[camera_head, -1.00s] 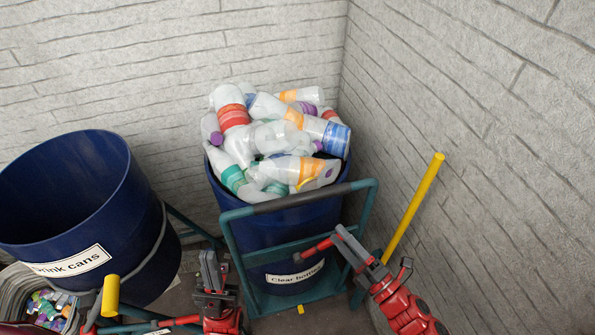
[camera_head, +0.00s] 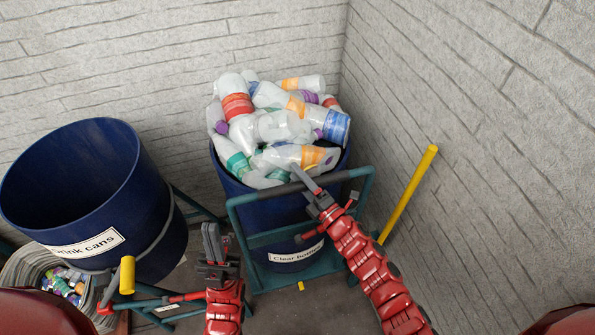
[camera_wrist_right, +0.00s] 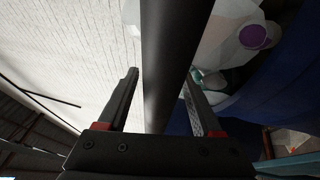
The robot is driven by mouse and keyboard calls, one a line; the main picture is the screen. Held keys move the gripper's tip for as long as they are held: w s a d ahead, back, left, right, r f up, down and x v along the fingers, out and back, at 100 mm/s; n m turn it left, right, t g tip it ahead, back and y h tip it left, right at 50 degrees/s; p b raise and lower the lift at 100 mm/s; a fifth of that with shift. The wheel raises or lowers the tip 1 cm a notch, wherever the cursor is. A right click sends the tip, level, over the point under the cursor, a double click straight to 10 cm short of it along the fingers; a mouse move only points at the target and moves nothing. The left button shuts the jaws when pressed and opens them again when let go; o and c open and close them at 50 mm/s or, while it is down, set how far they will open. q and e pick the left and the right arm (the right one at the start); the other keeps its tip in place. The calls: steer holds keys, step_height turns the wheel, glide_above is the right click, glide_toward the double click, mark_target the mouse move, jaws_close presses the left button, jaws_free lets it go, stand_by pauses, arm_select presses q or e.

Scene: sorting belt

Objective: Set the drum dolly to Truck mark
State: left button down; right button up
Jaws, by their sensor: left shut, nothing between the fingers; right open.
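The drum dolly (camera_head: 250,240) is a teal tube frame around a blue drum (camera_head: 280,218) labelled "Clear bottles", heaped with plastic bottles. Its upper bar carries a dark grip. My right gripper (camera_head: 302,178) is at this bar, with its fingers open. In the right wrist view the dark bar (camera_wrist_right: 168,65) passes between the open fingers, which do not appear clamped on it. My left gripper (camera_head: 213,232) is shut and empty, left of the dolly and in front of the two drums. I cannot make out a Truck mark.
A blue drum (camera_head: 85,190) labelled "...rink cans" stands at left on another teal frame, with a yellow-ended handle (camera_head: 127,275). A basket of cans (camera_head: 45,285) is below it. A yellow pole (camera_head: 408,195) leans by the right wall. Brick walls close the back and right.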

steer(key=shift+w+a, duration=0.15)
jaws_close()
stand_by(0.4)
stand_by(1.0)
